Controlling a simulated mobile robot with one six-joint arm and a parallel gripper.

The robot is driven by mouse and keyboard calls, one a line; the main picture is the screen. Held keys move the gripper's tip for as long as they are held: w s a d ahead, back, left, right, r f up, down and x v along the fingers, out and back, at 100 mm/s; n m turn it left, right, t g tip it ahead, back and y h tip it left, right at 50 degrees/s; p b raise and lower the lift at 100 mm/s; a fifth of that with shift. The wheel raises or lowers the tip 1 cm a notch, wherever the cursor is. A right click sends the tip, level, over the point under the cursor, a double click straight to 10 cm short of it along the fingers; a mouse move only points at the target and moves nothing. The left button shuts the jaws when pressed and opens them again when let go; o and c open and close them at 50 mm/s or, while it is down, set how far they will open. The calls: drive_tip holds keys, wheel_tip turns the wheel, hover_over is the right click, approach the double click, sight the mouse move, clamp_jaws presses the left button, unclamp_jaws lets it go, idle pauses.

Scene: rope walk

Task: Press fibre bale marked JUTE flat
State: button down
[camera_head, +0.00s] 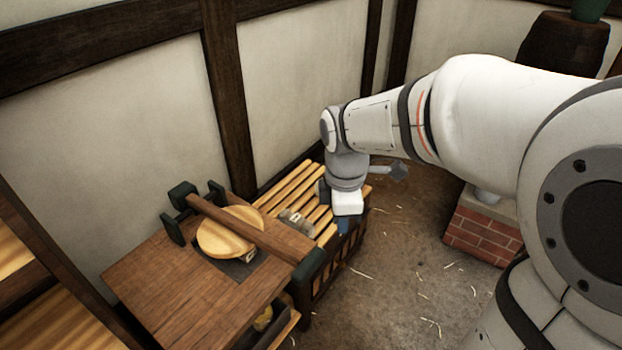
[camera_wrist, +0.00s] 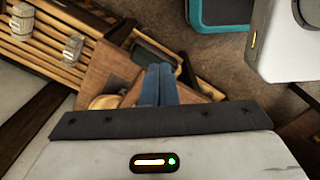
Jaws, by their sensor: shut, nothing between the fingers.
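A press stands on a wooden table (camera_head: 187,290). Its round pale wooden plate (camera_head: 222,237) sits under a long brown lever (camera_head: 260,232) with a dark green grip (camera_head: 309,269) at its near right end. A small labelled block (camera_head: 250,257) shows at the plate's edge, over a dark square; most of it is hidden. Labelled bales (camera_head: 295,219) lie on the slatted bench behind. I cannot read JUTE on any label. My gripper (camera_head: 344,226) is shut and empty, right of the lever and apart from it. Its blue fingers (camera_wrist: 160,83) point toward the press in the wrist view.
The slatted bench (camera_head: 288,187) runs along the wall behind the table. A brick block (camera_head: 481,236) with a pale top stands at right. Straw-strewn floor (camera_head: 400,275) is open between them. Wooden shelves (camera_head: 25,300) stand at left. A teal-edged box (camera_wrist: 222,27) shows in the wrist view.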

sight(316, 259)
drive_tip(key=w+a+n+g+p, duration=0.15)
drive_tip(key=w+a+n, duration=0.35)
drive_tip(key=n, duration=0.5)
drive_tip(key=shift+t+h, duration=0.25)
drive_tip(key=shift+h, duration=0.05)
drive_tip(key=f, duration=0.4)
drive_tip(key=s+f, duration=0.1)
drive_tip(key=f, duration=0.8)
drive_tip(key=shift+s+f, duration=0.35)
